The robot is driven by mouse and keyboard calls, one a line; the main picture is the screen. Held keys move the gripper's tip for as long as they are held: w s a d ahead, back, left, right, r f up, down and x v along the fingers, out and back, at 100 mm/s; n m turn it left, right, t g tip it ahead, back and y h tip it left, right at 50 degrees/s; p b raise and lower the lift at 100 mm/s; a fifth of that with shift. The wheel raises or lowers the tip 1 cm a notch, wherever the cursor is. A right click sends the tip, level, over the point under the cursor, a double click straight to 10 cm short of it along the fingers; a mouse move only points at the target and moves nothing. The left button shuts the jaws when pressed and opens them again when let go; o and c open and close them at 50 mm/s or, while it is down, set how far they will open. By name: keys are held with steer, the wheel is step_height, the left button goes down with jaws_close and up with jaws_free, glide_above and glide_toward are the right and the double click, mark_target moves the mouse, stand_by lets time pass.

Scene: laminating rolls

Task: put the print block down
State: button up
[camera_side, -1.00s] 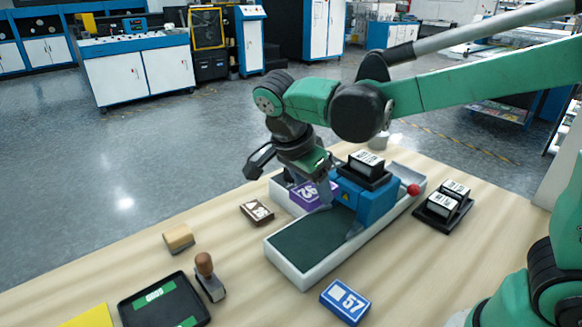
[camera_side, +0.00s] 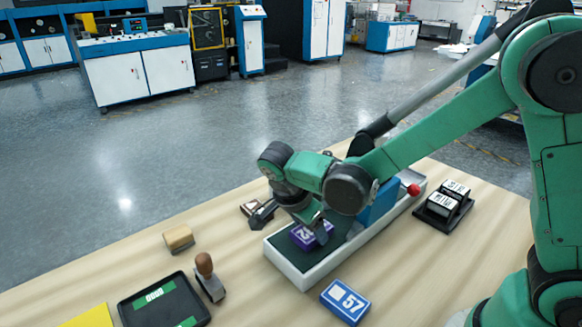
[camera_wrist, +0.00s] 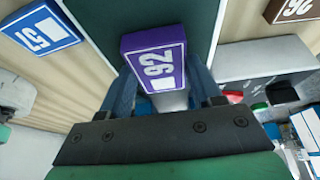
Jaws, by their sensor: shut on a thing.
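The print block is purple with a white 92 (camera_side: 304,238). It is at or just above the dark green bed (camera_side: 296,262) of the white-sided press, towards its near end; I cannot tell whether it touches. My gripper (camera_side: 318,232) comes down from above and is shut on the purple block. In the wrist view the purple block (camera_wrist: 153,55) sits between the blue-grey fingers of my gripper (camera_wrist: 155,92), its number face visible, with the green bed (camera_wrist: 195,20) beyond it. My arm hides much of the press's blue carriage (camera_side: 378,207).
A blue 57 block (camera_side: 345,301) lies right of the bed's near end. A wooden-handled stamp (camera_side: 206,270), a tan block (camera_side: 178,239) and a black tray (camera_side: 135,313) stand left. A rack of stamps (camera_side: 443,207) is right.

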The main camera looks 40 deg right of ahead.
steer(key=o, duration=1.3)
steer(key=shift+c, duration=0.2)
steer(key=v, duration=1.2)
steer(key=n+t+y, duration=0.2)
steer(key=n+y, duration=0.1)
steer(key=n, duration=0.4)
glide_above(317, 248)
steer(key=s+d+n+t, duration=0.1)
steer(key=n, duration=0.2)
steer(key=s+d+f+n+t+y, duration=0.1)
steer(key=n+t, duration=0.1)
steer(key=n, duration=0.2)
steer(key=d+f+n+t, duration=0.1)
steer(key=n+t, duration=0.1)
steer(key=n, duration=0.2)
steer(key=shift+s+d+f+y, duration=0.1)
steer(key=shift+s+d+y, duration=0.2)
steer(key=shift+s+d, duration=0.1)
